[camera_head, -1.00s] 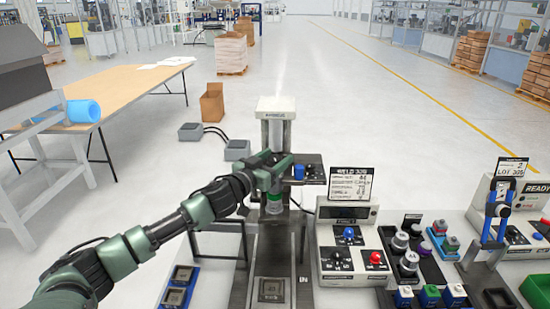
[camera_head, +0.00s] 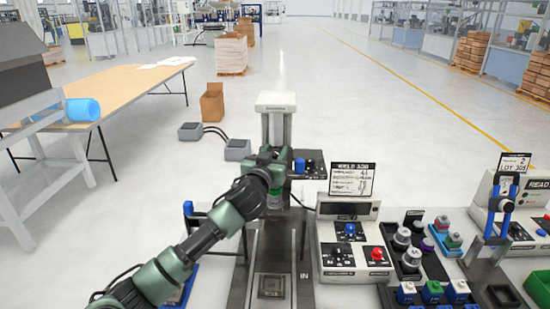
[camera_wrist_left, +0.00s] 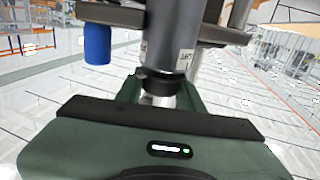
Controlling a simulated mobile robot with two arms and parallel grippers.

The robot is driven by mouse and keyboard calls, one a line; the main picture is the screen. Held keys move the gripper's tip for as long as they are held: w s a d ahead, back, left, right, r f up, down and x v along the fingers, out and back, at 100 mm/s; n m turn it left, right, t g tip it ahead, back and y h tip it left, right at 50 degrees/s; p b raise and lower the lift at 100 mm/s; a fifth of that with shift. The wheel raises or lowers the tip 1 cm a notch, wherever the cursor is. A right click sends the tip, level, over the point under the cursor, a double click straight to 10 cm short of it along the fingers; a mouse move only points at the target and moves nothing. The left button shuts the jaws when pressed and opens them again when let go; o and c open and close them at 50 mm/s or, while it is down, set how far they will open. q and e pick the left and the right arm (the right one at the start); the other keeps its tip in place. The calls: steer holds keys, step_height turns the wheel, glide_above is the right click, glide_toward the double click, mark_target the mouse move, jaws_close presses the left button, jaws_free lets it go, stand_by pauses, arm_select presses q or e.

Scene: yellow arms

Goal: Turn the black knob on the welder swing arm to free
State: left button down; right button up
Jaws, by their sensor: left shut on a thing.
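The welder (camera_head: 278,128) stands behind the bench with a pale head and a column. Its swing arm sits at the middle, with a grey cylinder (camera_wrist_left: 172,35) and a black collar-like knob (camera_wrist_left: 158,82) below it in the left wrist view. My left gripper (camera_head: 270,170) is at the swing arm, shut around the black knob as far as I can tell. A green finger body (camera_wrist_left: 150,145) fills the lower wrist view and hides much of the grip. The knob's pointer and marks are not readable. My right gripper is not in view.
A control box (camera_head: 345,245) with blue and red knobs stands right of the welder's base rail (camera_head: 270,255). A blue cylinder (camera_wrist_left: 97,43) hangs beside the arm.

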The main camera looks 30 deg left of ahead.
arm_select(q)
steer(key=n+g+y+b, duration=0.1)
steer(key=n+y+b, duration=0.1)
steer(key=y, duration=0.1)
steer(key=n+g+y+b, duration=0.2)
steer(key=y+b, duration=0.1)
steer(key=shift+f+b, duration=0.2)
steer(key=shift+b, duration=0.1)
steer(key=shift+a+r+n+g+y+b, duration=0.1)
steer(key=shift+r+n+g+y+b, duration=0.15)
steer(key=shift+n+g+y+b, duration=0.4)
steer(key=shift+r, duration=0.1)
steer(key=c, duration=0.9)
jaws_free()
steer(key=shift+c, duration=0.2)
steer(key=shift+o, duration=0.2)
